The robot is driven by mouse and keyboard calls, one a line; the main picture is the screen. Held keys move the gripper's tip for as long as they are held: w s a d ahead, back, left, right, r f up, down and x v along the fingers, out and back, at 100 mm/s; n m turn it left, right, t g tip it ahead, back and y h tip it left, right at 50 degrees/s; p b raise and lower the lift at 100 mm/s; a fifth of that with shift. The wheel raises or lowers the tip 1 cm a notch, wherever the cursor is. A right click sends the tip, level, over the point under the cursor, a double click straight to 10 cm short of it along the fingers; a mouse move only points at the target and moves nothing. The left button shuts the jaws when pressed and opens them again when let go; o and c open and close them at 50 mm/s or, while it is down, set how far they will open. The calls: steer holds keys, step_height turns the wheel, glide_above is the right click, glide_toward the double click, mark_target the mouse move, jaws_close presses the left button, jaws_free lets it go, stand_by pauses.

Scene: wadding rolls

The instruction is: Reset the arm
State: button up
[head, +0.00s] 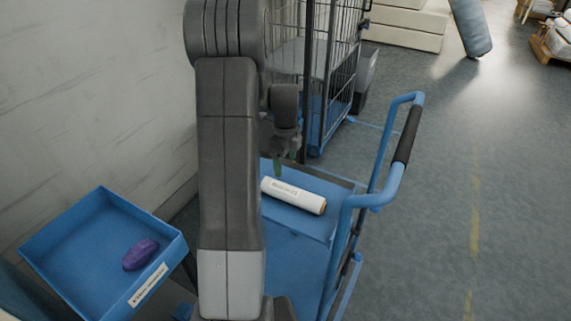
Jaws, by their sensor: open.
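My arm rises through the middle of the head view and bends away at the top. My gripper (279,165) hangs down beyond the arm, over the far left part of the blue cart. It is small and partly hidden by my arm; its jaws are open and nothing shows between them. A white wadding roll (293,195) lies on its side on the cart's upper blue shelf (309,226), just right of and below my gripper in the picture.
A blue tray (85,235) at lower left holds a purple object (141,254). The cart's blue handle (388,185) stands at right. A wire cage trolley (335,60) stands behind the cart. A wall (90,100) borders the left; open floor (460,180) lies right.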

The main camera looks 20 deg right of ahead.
mark_target(286, 187)
steer(key=shift+f, duration=0.15)
step_height(286, 187, down, 13)
steer(key=shift+f+b, duration=0.1)
steer(key=shift+b, duration=0.85)
steer(key=shift+r, duration=0.35)
steer(key=shift+f, duration=0.1)
